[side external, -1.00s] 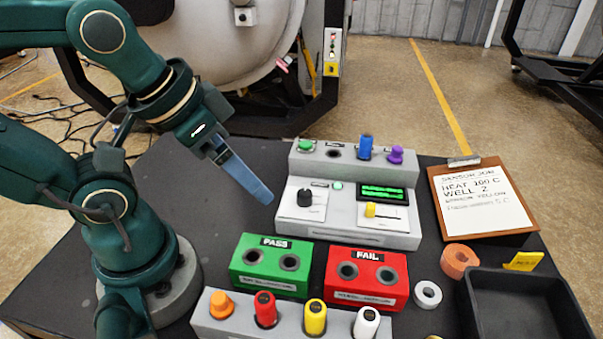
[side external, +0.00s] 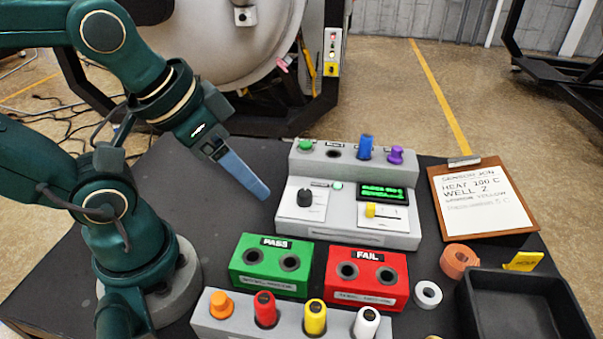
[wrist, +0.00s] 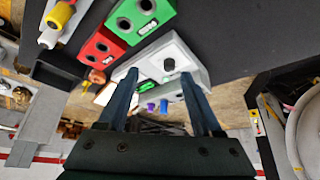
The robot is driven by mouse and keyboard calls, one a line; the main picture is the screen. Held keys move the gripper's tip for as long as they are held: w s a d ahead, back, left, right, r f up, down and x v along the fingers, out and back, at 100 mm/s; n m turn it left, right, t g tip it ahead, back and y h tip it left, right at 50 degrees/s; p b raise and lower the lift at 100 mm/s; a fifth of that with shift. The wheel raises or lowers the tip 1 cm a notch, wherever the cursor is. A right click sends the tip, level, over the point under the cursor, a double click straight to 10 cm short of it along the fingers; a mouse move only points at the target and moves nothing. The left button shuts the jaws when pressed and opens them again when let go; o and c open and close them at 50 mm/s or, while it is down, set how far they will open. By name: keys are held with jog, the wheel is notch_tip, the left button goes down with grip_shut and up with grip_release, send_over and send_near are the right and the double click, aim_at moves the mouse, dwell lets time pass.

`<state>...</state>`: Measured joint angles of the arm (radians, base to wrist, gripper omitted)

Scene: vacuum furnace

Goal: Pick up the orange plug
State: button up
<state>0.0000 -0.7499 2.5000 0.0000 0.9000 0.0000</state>
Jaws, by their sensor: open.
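The orange plug (side external: 221,304) sits upright in the left end of the grey front rack (side external: 243,325) in the side view. It is not visible in the wrist view. My gripper (side external: 262,192) is up and away from it, above the dark table left of the grey control unit. In the wrist view my gripper (wrist: 162,85) shows two blue fingers spread apart with nothing held between them.
Red (side external: 265,308), yellow (side external: 316,317) and white (side external: 367,322) plugs share the rack. Behind it stand the green PASS block (side external: 271,266) and red FAIL block (side external: 366,278). The grey control unit (side external: 345,225) is farther back. A black tray (side external: 525,300) lies right.

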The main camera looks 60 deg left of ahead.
jog(key=m+g, duration=0.4)
jog(key=g, duration=0.4)
send_over(219, 298)
jog(key=w, duration=0.2)
jog(key=shift+y, duration=0.4)
notch_tip(219, 298, down, 4)
jog(key=shift+w+d, duration=0.15)
jog(key=shift+s+d+f, duration=0.1)
jog(key=shift+s+f, duration=0.15)
jog(key=shift+s+f+m+g, duration=0.2)
jog(key=shift+f+m+g, duration=0.1)
jog(key=shift+f, duration=0.2)
jog(key=shift+x, duration=2.05)
grip_shut()
